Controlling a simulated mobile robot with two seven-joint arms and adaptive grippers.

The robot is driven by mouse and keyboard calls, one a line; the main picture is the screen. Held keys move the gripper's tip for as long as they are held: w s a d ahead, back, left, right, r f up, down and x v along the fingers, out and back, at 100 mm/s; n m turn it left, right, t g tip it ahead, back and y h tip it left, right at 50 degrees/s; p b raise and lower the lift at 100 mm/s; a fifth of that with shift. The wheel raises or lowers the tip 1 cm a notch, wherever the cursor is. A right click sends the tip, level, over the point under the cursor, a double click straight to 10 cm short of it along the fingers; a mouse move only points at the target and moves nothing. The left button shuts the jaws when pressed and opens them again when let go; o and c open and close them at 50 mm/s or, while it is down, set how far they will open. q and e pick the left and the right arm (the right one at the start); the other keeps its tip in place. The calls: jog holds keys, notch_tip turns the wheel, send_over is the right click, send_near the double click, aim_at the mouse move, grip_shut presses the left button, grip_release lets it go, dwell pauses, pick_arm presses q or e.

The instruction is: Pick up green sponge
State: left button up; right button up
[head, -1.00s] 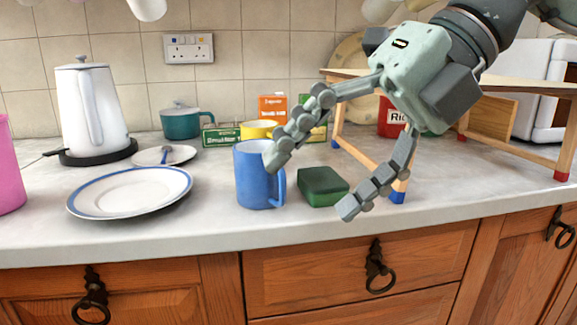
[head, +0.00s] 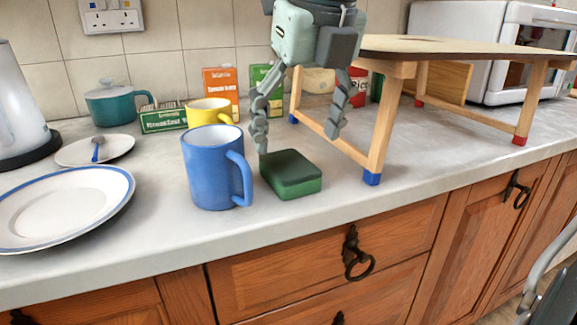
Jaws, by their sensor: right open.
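The green sponge (head: 291,174) lies flat on the worktop, just right of the blue mug (head: 213,170). My right gripper (head: 298,143) is open and empty, pointing down above and behind the sponge. Its left finger tip is close to the sponge's back left corner; I cannot tell whether it touches. Its right finger is up and to the right of the sponge, apart from it. My left gripper is not in view.
A wooden stand (head: 376,130) with blue and red feet is close on the right. A yellow mug (head: 209,112), teal pot (head: 113,103) and food boxes (head: 220,88) stand behind. Plates (head: 62,205) lie left. Worktop in front of the sponge is clear.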

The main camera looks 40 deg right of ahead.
aim_at(290, 163)
jog(key=shift+w+d, duration=0.1)
jog(key=shift+w, duration=0.5)
jog(key=x, duration=0.5)
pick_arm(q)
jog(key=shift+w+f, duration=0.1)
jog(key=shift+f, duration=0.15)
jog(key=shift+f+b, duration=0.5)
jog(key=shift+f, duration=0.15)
pick_arm(e)
jog(key=shift+f, duration=0.25)
jog(key=shift+c, duration=0.3)
jog(key=c, duration=0.8)
